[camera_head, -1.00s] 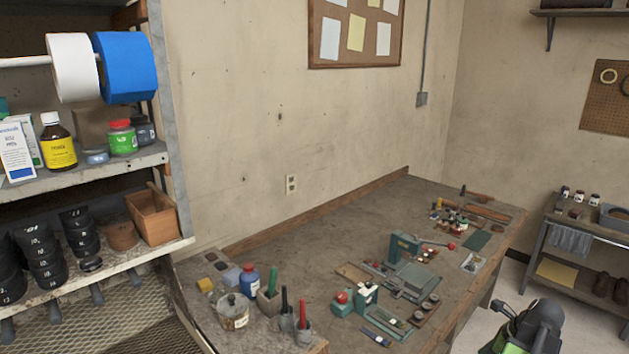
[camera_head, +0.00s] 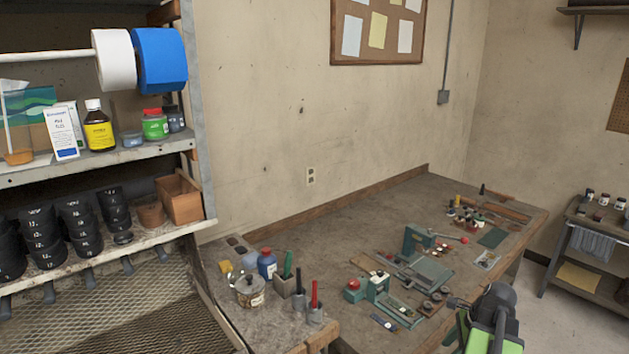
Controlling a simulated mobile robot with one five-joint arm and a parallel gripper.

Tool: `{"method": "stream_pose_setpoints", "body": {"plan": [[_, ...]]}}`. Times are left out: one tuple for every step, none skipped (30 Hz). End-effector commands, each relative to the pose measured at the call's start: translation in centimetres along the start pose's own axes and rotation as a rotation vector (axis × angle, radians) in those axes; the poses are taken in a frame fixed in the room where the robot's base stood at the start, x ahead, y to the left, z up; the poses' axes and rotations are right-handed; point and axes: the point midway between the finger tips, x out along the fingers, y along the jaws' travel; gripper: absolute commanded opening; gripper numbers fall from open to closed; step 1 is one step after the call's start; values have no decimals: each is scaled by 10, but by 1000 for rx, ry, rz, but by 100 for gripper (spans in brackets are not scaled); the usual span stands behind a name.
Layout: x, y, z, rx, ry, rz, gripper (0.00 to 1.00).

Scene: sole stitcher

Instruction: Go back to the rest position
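Part of my own arm (camera_head: 492,322), black and green, shows at the bottom right, in front of the workbench's near right edge. Its end is folded or turned so that no gripper fingers can be made out. I cannot see whether my gripper holds anything.
The workbench (camera_head: 350,225) carries a teal hand press (camera_head: 419,238), a pot (camera_head: 250,291), a blue bottle (camera_head: 267,264) and small tools. A loaded shelf rack (camera_head: 100,170) stands at left. Clear floor (camera_head: 555,320) shows at right, before a low side table (camera_head: 597,220).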

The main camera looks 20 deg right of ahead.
Motion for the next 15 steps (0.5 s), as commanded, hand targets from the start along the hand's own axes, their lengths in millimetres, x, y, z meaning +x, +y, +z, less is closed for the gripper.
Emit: {"method": "stream_pose_setpoints", "body": {"plan": [[10,-2,22,-91,5,17,50],[15,-2,35,-152,10,28,50],[22,-2,53,-240,17,43,50],[28,-2,69,-313,21,56,50],[34,-1,86,-393,26,70,50],[44,1,111,-513,32,91,50],[52,4,131,-611,36,108,50],[59,8,152,-714,41,125,50],[69,14,181,-858,45,149,50],[77,20,202,-965,48,167,50],[84,27,222,-1071,50,185,50],[92,37,249,-1215,52,209,50],[99,46,268,-1321,54,227,50],[105,55,287,-1427,54,245,50],[112,67,310,-1560,54,268,50]]}}
